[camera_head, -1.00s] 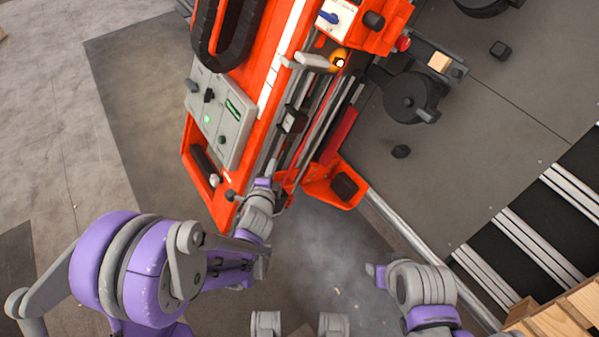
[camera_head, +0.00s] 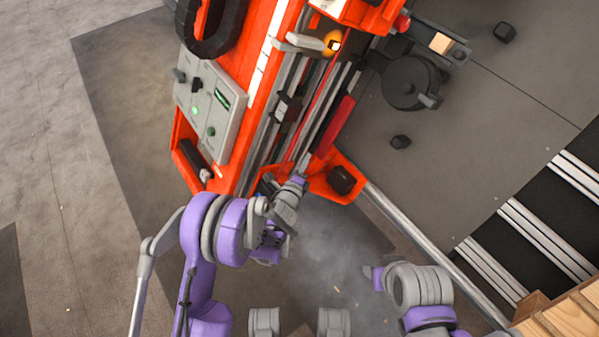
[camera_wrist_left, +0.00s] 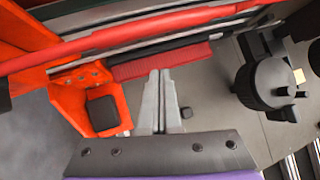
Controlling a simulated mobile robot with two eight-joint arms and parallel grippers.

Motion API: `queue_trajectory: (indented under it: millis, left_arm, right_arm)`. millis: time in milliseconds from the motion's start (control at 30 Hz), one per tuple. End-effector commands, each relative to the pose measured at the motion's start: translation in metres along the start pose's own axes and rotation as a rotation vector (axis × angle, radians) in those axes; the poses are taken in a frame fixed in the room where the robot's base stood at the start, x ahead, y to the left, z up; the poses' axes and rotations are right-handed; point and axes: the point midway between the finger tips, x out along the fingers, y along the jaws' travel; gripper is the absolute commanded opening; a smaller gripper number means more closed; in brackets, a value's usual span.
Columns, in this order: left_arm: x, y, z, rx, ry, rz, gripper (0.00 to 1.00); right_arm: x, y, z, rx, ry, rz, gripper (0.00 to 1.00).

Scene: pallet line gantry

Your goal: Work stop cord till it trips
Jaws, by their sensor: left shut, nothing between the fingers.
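A taut red line (camera_wrist_left: 130,35), which looks like the stop cord, crosses the top of the left wrist view. In the head view it shows as a thin red strip (camera_head: 320,108) along the orange machine's rails. My left gripper (camera_head: 303,165) is at the lower end of the rails, beside the orange bracket. In the left wrist view its two fingers (camera_wrist_left: 160,78) are pressed together and empty, with their tips below the red line and apart from it in the picture. My right gripper (camera_head: 372,276) is at lower right, away from the machine; its jaws cannot be made out.
The orange bracket with a black pad (camera_head: 342,180) is close by my left gripper. The control panel (camera_head: 210,110) has a lit green lamp, and an amber lamp (camera_head: 333,43) glows above the rails. A black round unit (camera_head: 408,83) stands on the grey deck. Wooden slats (camera_head: 570,318) are at lower right.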

Motion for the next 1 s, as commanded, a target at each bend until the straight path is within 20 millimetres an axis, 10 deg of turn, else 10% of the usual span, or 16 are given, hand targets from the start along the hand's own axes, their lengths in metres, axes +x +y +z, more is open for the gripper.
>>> queue_trajectory:
  millis: [1000]
  left_arm:
    - [-0.030,-0.002,0.054,0.000,-0.002,0.002,0.00]
  right_arm:
    - [0.033,0.000,0.008,0.000,-0.009,0.000,0.50]
